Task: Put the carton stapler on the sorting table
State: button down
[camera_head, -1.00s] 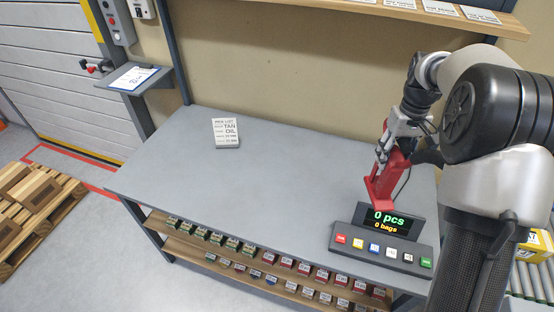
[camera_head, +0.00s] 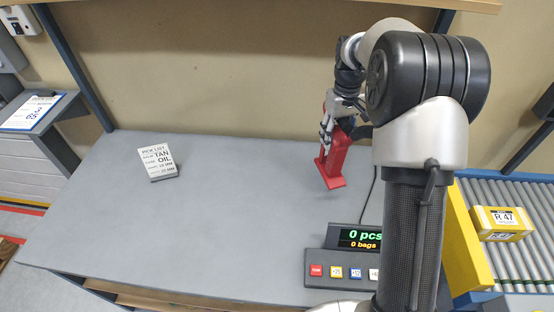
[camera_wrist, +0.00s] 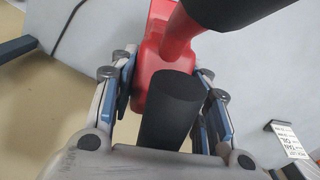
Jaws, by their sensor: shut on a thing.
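The carton stapler (camera_head: 336,160) is red with a black grip, and my gripper (camera_head: 330,128) is shut on it. In the head view it hangs upright with its flat red foot low, over the right part of the grey sorting table (camera_head: 230,220). I cannot tell whether the foot touches the tabletop. In the wrist view the red body (camera_wrist: 160,75) and black handle (camera_wrist: 172,110) lie between the two fingers. My arm hides part of the table's right side.
A counting display with buttons (camera_head: 345,262) stands at the table's front right. A pick list card (camera_head: 158,163) stands at the left. The middle of the table is clear. A roller conveyor (camera_head: 530,210) with a yellow box (camera_head: 500,222) is on the right.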

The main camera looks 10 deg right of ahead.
aim_at(331, 159)
jog(key=shift+r, duration=0.15)
jog(key=shift+f, duration=0.25)
jog(key=shift+f+b, duration=1.65)
jog(key=shift+f, duration=3.15)
jog(key=c, duration=0.9)
grip_release()
jog(key=shift+s+f, duration=0.1)
